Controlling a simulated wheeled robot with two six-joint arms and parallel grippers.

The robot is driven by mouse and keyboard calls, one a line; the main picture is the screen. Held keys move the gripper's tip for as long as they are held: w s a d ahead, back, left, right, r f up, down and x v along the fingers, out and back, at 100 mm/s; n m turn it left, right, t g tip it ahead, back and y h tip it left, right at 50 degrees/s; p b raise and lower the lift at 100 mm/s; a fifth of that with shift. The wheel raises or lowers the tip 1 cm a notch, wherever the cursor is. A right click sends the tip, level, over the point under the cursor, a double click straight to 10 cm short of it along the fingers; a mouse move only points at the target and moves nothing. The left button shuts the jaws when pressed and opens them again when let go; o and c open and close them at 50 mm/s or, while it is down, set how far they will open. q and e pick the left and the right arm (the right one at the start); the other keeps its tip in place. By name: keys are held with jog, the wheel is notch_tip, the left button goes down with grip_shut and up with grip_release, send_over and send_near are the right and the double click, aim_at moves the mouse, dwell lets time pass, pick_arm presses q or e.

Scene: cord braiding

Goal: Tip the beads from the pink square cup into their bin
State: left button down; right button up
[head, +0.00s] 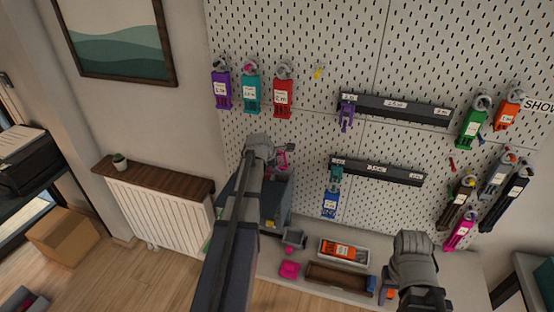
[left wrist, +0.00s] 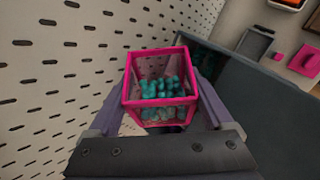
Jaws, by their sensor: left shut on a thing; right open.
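The pink square cup (left wrist: 157,82) is between the fingers of my left gripper (left wrist: 160,100), which is shut on it. Teal beads (left wrist: 160,88) lie inside it, and its open top faces the left wrist camera. In the head view, part of the cup (head: 279,161) shows by my left gripper (head: 284,150), in front of the pegboard. A dark grey box (head: 272,200) stands just below; it also shows right of the cup in the left wrist view (left wrist: 245,105). I cannot tell if it is the beads' bin. My right gripper (head: 420,292) is low at the right; its fingers are mostly hidden.
A pegboard (head: 300,120) with hanging coloured tools and two dark rails (head: 395,108) is behind. Below are a grey holder (head: 294,239), a pink block (head: 289,269), a white tray (head: 344,261) and a brown tray (head: 335,284). A radiator (head: 160,207) stands at left.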

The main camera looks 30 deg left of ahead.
pick_arm(q)
jog(key=y, duration=0.1)
jog(key=f+m+y+b, duration=0.1)
jog(key=shift+f+g+y, duration=0.1)
jog(key=shift+g+y, duration=0.2)
jog(key=shift+y, duration=0.1)
jog(key=f+m+y+b, duration=0.1)
jog(key=y+b, duration=0.1)
jog(key=shift+b, duration=0.4)
jog(key=m+y+b, duration=0.1)
jog(key=y+b, duration=0.1)
jog(key=shift+r+g+y, duration=0.15)
jog(key=shift+g+y, duration=0.15)
jog(key=shift+g, duration=0.1)
jog(key=shift+r+m+y+b, duration=0.3)
jog(key=shift+m+y+b, duration=0.2)
jog(key=shift+y+b, duration=0.4)
jog(key=shift+a+r+y, duration=0.1)
jog(key=shift+r+y, duration=0.1)
jog(key=shift+y, duration=0.1)
jog(key=shift+f+b, duration=0.25)
jog(key=shift+b, duration=0.25)
jog(key=shift+r, duration=0.1)
